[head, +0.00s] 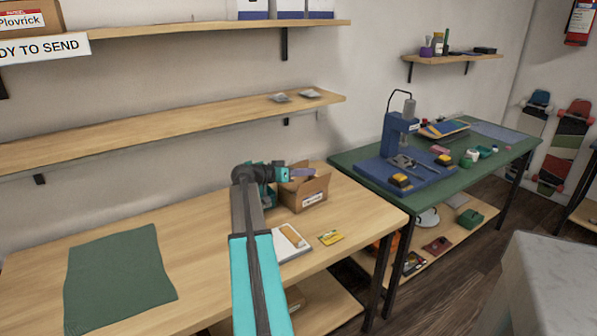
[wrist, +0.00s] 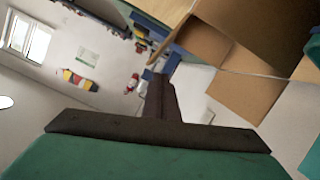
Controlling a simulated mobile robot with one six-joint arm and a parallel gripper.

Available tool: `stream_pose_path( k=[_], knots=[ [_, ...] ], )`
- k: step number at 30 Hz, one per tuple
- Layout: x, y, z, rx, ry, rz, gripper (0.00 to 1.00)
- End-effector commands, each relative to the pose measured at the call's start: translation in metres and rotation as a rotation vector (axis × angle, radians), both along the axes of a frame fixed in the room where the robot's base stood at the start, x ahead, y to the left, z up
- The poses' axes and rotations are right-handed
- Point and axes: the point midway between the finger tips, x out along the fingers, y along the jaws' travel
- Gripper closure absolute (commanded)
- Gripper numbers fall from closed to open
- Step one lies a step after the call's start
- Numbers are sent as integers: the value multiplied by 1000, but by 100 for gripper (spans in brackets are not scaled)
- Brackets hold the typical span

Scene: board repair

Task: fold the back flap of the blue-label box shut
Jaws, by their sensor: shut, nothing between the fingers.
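An open cardboard box (head: 312,187) stands near the right end of the wooden bench, with a small label (head: 312,199) on its front; its colour is too small to be sure of. My gripper (head: 304,172) is over the box's back left part at about rim height, shut and empty. In the wrist view, the shut dark fingers (wrist: 160,97) point past cardboard flaps (wrist: 243,92) of the box, apart from them in the picture. Whether the fingers touch the back flap cannot be told. The box's inside is mostly hidden.
A white booklet (head: 289,243) and a yellow card (head: 331,237) lie in front of the box. A green mat (head: 118,278) lies at the left. A shelf (head: 170,130) runs above the bench. A green bench (head: 345,160) with a blue press (head: 397,135) stands at right.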

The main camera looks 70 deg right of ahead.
Motion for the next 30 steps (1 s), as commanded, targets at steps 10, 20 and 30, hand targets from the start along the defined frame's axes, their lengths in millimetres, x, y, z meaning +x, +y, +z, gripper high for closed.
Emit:
stream_pose_path(
  k=[10, 20, 30],
  knots=[
    [-11, 5, -33, 2, 0, 1, 100],
    [-12, 5, -38, 0, -1, 2, 100],
    [-12, 6, -38, 0, 1, 2, 100]
  ],
)
